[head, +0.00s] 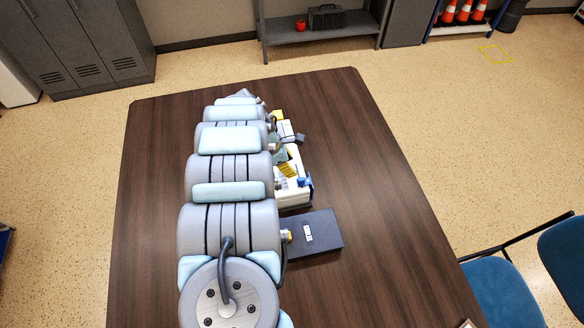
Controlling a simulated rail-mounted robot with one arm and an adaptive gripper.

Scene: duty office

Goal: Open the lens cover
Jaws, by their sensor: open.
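My arm reaches away from the camera over the dark wooden table (365,200) and covers much of its middle. My gripper cannot be made out; the far end of the arm hides it. I cannot clearly identify a lens cover. Right beside the arm, a dark flat box (322,226) with a small white patch on top lies on the table, its left side hidden by the arm. Behind it is a white tray or case (295,199) with a blue part (305,182) and yellow pieces (288,169), partly covered. Farther back are small grey and yellow items (279,115), too small to name.
Blue chairs (497,292) stand at the lower right. Grey lockers (85,45) stand at the back left. A grey shelf (320,36) holds a red cup (300,25) and a dark box (325,16). Orange cones (464,11) are at the back right.

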